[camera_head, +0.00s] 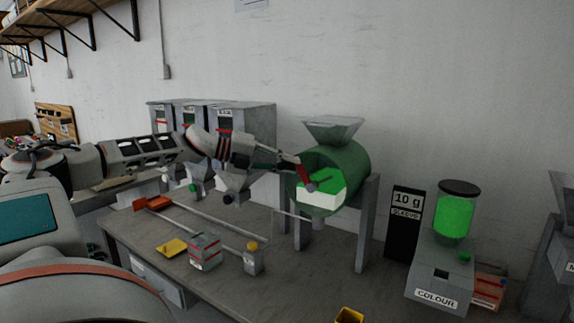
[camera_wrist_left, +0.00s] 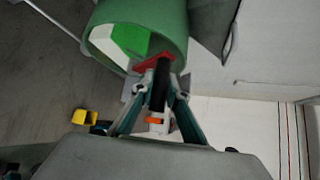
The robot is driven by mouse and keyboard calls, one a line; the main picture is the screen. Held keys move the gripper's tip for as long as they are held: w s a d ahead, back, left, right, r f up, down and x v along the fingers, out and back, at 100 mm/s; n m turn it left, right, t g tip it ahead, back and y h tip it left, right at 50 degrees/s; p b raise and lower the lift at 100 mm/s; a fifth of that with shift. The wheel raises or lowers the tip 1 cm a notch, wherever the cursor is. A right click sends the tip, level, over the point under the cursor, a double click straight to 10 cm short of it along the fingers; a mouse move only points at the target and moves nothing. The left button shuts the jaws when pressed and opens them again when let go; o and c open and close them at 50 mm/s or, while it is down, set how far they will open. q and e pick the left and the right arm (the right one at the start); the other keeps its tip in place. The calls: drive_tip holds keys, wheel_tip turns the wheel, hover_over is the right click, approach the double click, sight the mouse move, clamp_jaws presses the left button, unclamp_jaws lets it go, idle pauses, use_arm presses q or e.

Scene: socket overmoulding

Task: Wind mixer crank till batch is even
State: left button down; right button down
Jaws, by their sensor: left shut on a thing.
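The mixer is a green drum (camera_head: 352,158) on grey legs with a hopper on top; the drum also shows in the left wrist view (camera_wrist_left: 172,18). Its round front shows the batch, with a white part (camera_head: 325,198) and a bright green part (camera_head: 322,161) in separate patches, not blended. A red crank arm (camera_head: 303,172) crosses the drum front. My left gripper (camera_wrist_left: 160,92) is shut on the crank's black handle (camera_wrist_left: 160,82), one finger on each side. In the head view my left gripper (camera_head: 288,164) reaches the crank from the left. My right gripper is not in view.
Several grey bins (camera_head: 247,130) stand behind my left arm. A colour dispenser (camera_head: 440,270) and a black "10 g" sign (camera_head: 404,215) stand right of the mixer. A small box (camera_head: 205,252), a yellow tray (camera_head: 172,248) and a yellow-capped container (camera_head: 252,262) sit on the bench.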

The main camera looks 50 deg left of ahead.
use_arm(q)
drive_tip(key=shift+d+r, duration=0.15)
drive_tip(key=shift+r, duration=0.1)
drive_tip(key=c, duration=2)
unclamp_jaws()
drive_tip(key=shift+o, duration=0.2)
drive_tip(key=shift+f, duration=0.1)
drive_tip(key=v, duration=1.2)
